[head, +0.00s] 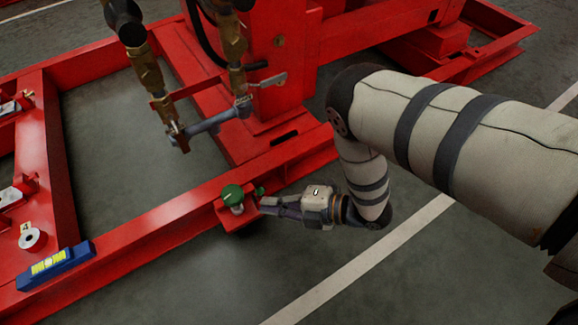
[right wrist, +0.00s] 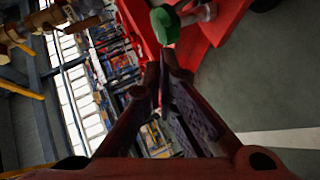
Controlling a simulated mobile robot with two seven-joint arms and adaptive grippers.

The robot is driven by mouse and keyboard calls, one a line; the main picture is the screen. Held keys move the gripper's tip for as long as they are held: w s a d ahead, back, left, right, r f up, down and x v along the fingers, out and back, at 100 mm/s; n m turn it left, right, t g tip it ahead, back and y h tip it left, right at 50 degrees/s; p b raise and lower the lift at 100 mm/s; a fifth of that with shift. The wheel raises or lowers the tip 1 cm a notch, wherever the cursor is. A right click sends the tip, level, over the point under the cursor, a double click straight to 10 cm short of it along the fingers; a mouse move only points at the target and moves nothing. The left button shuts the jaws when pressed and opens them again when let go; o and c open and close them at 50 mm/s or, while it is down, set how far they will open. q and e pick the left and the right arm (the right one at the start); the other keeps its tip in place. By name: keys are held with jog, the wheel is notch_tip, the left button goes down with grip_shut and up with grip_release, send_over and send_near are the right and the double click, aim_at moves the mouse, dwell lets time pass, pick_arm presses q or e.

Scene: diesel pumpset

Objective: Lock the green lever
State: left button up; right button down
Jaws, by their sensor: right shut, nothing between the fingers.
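The green lever (head: 233,194) has a round green top and sits on a small red bracket at the edge of the red frame in the head view. A smaller green part (head: 260,191) shows just to its right. My right gripper (head: 264,205) is shut and empty, its fingertips just right of the lever. Whether they touch it cannot be told. In the right wrist view, the green lever (right wrist: 164,26) shows beyond the closed fingertips (right wrist: 158,62). My left gripper is not in view.
The red frame (head: 150,218) runs across the floor. A blue level (head: 55,265) and a white roll (head: 32,239) lie on it at the left. Brass pipework (head: 152,78) and a grey pipe (head: 215,122) stand behind the lever. Floor in front of the bracket is clear.

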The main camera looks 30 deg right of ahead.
aim_at(259, 193)
jog(key=shift+w+d+f+b, duration=0.1)
jog(key=shift+w+f+b, duration=0.15)
jog(key=shift+w, duration=0.3)
jog(key=shift+w+f+b, duration=0.15)
jog(key=shift+w+f, duration=0.15)
jog(key=shift+w, duration=0.25)
jog(key=shift+r, duration=0.1)
jog(key=shift+w+r+g+p, duration=0.2)
jog(key=shift+w+g+p, duration=0.2)
jog(key=shift+p, duration=0.1)
jog(key=shift+w+r+m+g+p, duration=0.2)
jog(key=shift+m+g+p, duration=0.1)
jog(key=shift+m, duration=0.1)
